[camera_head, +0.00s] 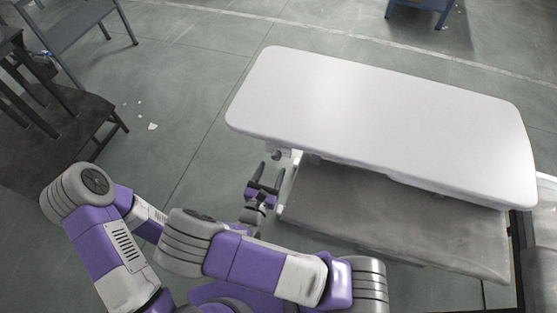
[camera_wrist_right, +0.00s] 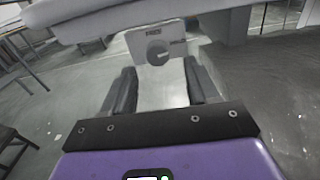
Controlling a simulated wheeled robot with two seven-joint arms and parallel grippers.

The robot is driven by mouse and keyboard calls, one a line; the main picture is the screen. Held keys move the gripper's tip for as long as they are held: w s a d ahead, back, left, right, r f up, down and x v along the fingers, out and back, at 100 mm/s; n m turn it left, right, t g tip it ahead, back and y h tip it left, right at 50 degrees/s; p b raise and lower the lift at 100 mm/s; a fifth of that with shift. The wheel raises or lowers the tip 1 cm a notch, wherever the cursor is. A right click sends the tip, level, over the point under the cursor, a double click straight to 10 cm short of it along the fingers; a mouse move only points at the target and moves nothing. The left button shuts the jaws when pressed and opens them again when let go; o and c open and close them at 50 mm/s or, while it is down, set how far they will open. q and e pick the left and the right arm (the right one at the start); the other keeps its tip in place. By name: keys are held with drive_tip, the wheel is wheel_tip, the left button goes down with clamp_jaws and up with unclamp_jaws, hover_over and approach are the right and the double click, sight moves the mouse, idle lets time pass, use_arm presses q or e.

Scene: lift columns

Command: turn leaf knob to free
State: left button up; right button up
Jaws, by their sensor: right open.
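A white table leaf (camera_head: 385,105) spans the upper right of the head view. A light mark on the knob points roughly to the right. My right gripper (camera_head: 262,176) is open and empty near the leaf's left lower edge. In the wrist view its fingers (camera_wrist_right: 162,82) stand apart, with the knob beyond their tips, roughly centred between them and not touched. My left gripper is not in view.
A grey lower shelf (camera_head: 395,220) lies below the leaf. A dark chair or table (camera_head: 60,130) stands at the left, with a grey bench (camera_head: 80,22) behind it. Open floor (camera_head: 200,110) lies between these and the leaf.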

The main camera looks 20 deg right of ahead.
sight(275, 159)
drive_tip(key=shift+w, duration=0.25)
drive_tip(key=b+x, duration=0.2)
drive_tip(key=x, duration=0.5)
drive_tip(key=shift+r, duration=0.1)
